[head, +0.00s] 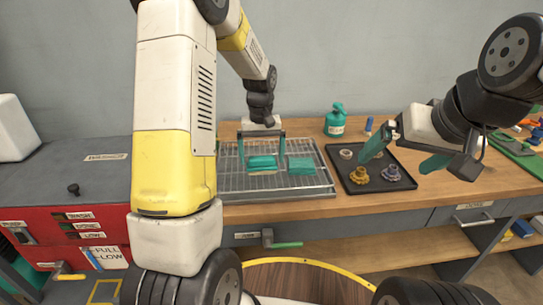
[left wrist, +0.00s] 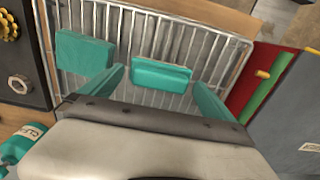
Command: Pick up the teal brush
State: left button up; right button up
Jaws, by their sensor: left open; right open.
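A teal block-shaped piece with a pale underside (head: 262,162), seemingly the teal brush, lies on a wire rack (head: 225,185). It also shows in the left wrist view (left wrist: 161,75). A second teal piece (head: 300,165) lies to its right on the rack; in the left wrist view it is at the upper left (left wrist: 85,50). My left gripper (head: 262,154) is open above the rack, pointing down, one finger on each side of the first piece. I cannot tell how far above it the fingertips are. My right gripper (head: 405,155) is open and empty over the black tray.
The black tray (head: 362,187) right of the rack holds several gear-like and nut-like parts. A teal spray bottle (head: 335,120) stands behind on the wooden bench (head: 440,195). A red cabinet (head: 75,225) is at the left. A green mat (head: 515,145) with small parts lies far right.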

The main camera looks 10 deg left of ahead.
pick_arm(q)
jog(key=shift+f, duration=0.9)
jog(key=shift+c, duration=0.4)
